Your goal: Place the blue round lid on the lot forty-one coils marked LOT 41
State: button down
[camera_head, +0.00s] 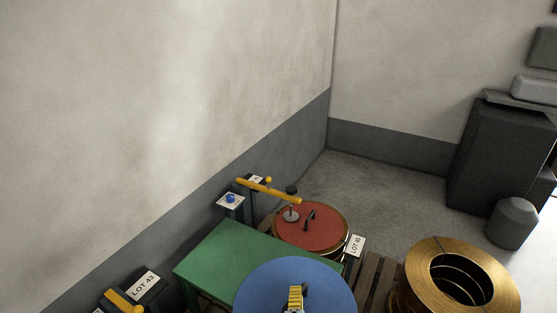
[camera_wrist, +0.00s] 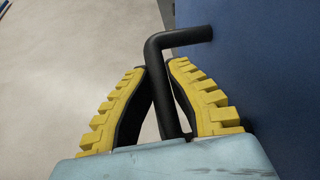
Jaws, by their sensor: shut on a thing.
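The blue round lid (camera_head: 257,284) is at the bottom middle of the head view, overlapping the right part of a green table. Its blue face (camera_wrist: 270,60) fills the right of the wrist view. My gripper (camera_wrist: 158,68) has its yellow-padded fingers shut on the lid's black bent handle (camera_wrist: 180,37). In the head view, my gripper (camera_head: 295,297) shows over the lid's middle. I cannot tell whether the lid touches the table. A tag (camera_head: 356,246) starting "LOT 4" stands beside a red-lidded coil; its last digit is too small to read surely. No tag is readable on the open copper coils (camera_head: 420,283).
The green table (camera_head: 215,262) lies left of the blue lid. A wooden pallet (camera_head: 378,278) lies between the coils.

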jog(key=shift+n+y, duration=0.5)
jog(key=shift+y, duration=0.1)
jog(key=s+a, duration=0.2)
jog(key=s+a+r+p, duration=0.1)
jog(key=s+a, duration=0.1)
jog(key=a, duration=0.1)
jog(key=shift+s+a+r, duration=0.15)
jog(key=shift+r, duration=0.05)
jog(key=s+r+p, duration=0.5)
jog(key=r+p, duration=0.3)
jog(key=p, duration=0.2)
jog(key=s+r+p, duration=0.5)
jog(key=r+p, duration=0.4)
jog(key=p, duration=0.2)
jog(key=shift+r, duration=0.15)
jog(key=shift+s, duration=0.1)
jog(key=shift+s+f, duration=0.2)
jog(key=shift+f, duration=0.3)
jog(key=shift+s+f, duration=0.15)
jog(key=shift+f, duration=0.35)
